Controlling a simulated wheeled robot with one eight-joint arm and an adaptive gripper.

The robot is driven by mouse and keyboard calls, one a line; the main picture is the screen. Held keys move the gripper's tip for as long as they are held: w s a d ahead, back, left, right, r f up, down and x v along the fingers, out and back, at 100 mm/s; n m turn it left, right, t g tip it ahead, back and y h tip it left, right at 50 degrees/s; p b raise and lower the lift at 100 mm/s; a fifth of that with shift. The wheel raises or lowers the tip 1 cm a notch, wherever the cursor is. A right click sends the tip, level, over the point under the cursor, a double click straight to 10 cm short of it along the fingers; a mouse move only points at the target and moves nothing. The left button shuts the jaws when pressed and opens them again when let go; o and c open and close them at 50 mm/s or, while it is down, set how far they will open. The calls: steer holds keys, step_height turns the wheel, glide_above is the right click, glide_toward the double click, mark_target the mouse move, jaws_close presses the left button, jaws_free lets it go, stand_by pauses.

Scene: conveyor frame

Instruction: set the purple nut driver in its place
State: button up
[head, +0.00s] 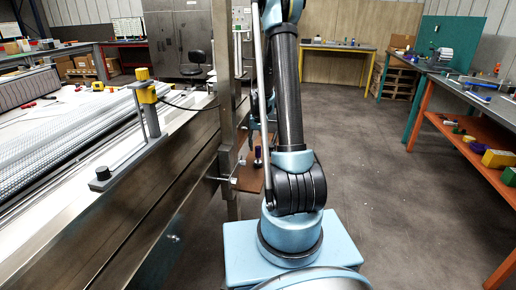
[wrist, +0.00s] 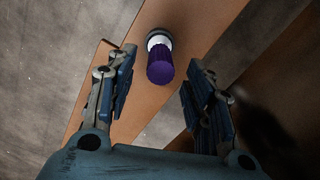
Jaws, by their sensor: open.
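The purple nut driver (wrist: 160,66) shows in the wrist view with its purple handle toward the camera. A white collar and a dark round part show at its far end, over a brown board (wrist: 200,22). I cannot tell whether it stands in a hole or on the surface. My gripper (wrist: 160,72) is open, with one finger to the left of the handle and one to the right, gaps showing on both sides. In the head view, a small purple spot (head: 258,151) shows above a brown shelf (head: 250,178); my arm and a post largely hide that area.
A metal post (head: 228,110) of the conveyor frame (head: 150,215) stands close left of my arm. A bolt-like rod (head: 220,179) sticks out there. The floor (head: 400,180) to the right is clear up to an orange-legged bench (head: 425,105).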

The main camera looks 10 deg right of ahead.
step_height(320, 180, up, 11)
stand_by(0.4)
steer(key=shift+d+f, duration=0.1)
steer(key=s+r+t, duration=0.1)
steer(key=s+r, duration=0.3)
steer(key=s, duration=0.7)
steer(key=s+r, duration=0.5)
steer(key=s, duration=0.6)
steer(key=s+f, duration=0.3)
steer(key=s, duration=0.5)
steer(key=s+f+t, duration=0.1)
steer(key=s+f, duration=0.3)
steer(key=s, duration=0.5)
steer(key=shift+n, duration=0.4)
